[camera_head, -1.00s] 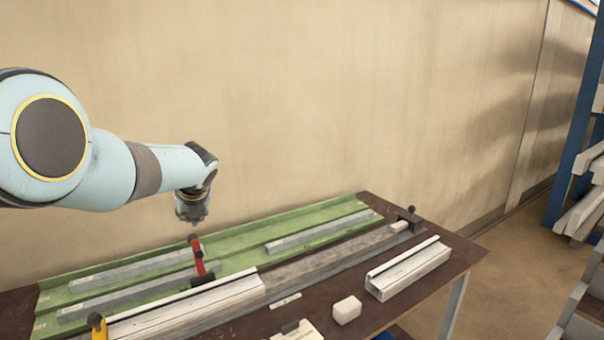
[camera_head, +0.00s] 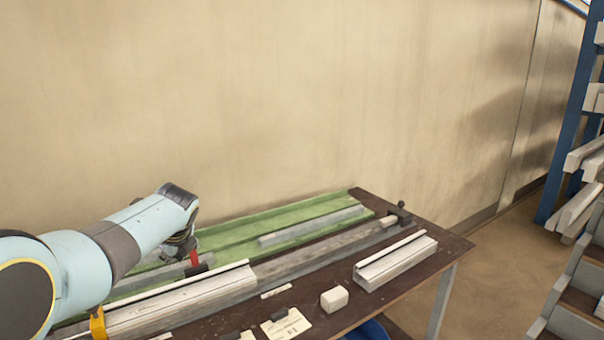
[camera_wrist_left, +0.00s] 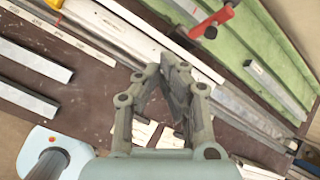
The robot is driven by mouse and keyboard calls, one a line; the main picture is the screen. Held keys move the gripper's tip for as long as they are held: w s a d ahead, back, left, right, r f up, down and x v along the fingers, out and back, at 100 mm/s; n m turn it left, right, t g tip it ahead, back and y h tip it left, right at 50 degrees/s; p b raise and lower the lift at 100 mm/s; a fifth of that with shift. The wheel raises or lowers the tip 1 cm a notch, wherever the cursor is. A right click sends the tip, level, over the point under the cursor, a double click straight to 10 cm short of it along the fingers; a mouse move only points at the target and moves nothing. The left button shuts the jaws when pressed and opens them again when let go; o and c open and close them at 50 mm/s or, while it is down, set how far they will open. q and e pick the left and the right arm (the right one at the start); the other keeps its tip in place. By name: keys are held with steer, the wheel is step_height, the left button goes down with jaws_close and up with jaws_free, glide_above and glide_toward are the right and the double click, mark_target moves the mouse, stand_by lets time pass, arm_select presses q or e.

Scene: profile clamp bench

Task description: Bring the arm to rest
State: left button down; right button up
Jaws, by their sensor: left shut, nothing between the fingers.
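My left arm comes in from the left in the head view. Its gripper (camera_head: 180,243) is low over the back left of the bench (camera_head: 395,290), partly hidden behind the wrist, close to the red clamp (camera_head: 195,260). In the left wrist view the gripper (camera_wrist_left: 168,75) has its fingers together with nothing between them. The red clamp (camera_wrist_left: 222,17) is beyond the fingers at the upper right, apart from them. My right gripper is not in view.
A green tray (camera_head: 290,231) with grey bars lies along the back. A long pale profile (camera_head: 190,300) with a yellow clamp (camera_head: 97,322) runs in front. A short profile (camera_head: 395,262), a white block (camera_head: 334,299) and a card (camera_head: 287,325) lie nearer. A rack (camera_head: 570,130) stands right.

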arm_select(q)
steer(key=s+a+f+n+g, duration=0.1)
steer(key=s+f+n, duration=0.2)
steer(key=s+n, duration=0.5)
steer(key=s+a+f+n, duration=0.2)
steer(key=s+f+n, duration=0.15)
steer(key=s, duration=0.75)
steer(key=s+d+r+n+h, duration=0.15)
steer(key=s+r+n, duration=0.25)
steer(key=s, duration=0.5)
steer(key=s+d+r+n+g+h, duration=0.1)
steer(key=s+d+r+n, duration=0.15)
steer(key=s, duration=0.65)
steer(key=s+d+r+n+h, duration=0.1)
steer(key=s+r+n, duration=0.3)
steer(key=s, duration=0.5)
step_height(320, 180, down, 41)
steer(key=s+a+g+b, duration=0.2)
steer(key=a+b, duration=0.1)
steer(key=b, duration=1.1)
steer(key=s+f+b, duration=0.5)
steer(key=s+f, duration=0.4)
steer(key=f, duration=0.3)
steer(key=s+f+b, duration=0.5)
steer(key=s+f, duration=0.4)
steer(key=f, duration=0.4)
steer(key=shift+a+f+n+g+b, duration=0.25)
steer(key=shift+f+n+g+b, duration=0.05)
steer(key=shift+g, duration=0.1)
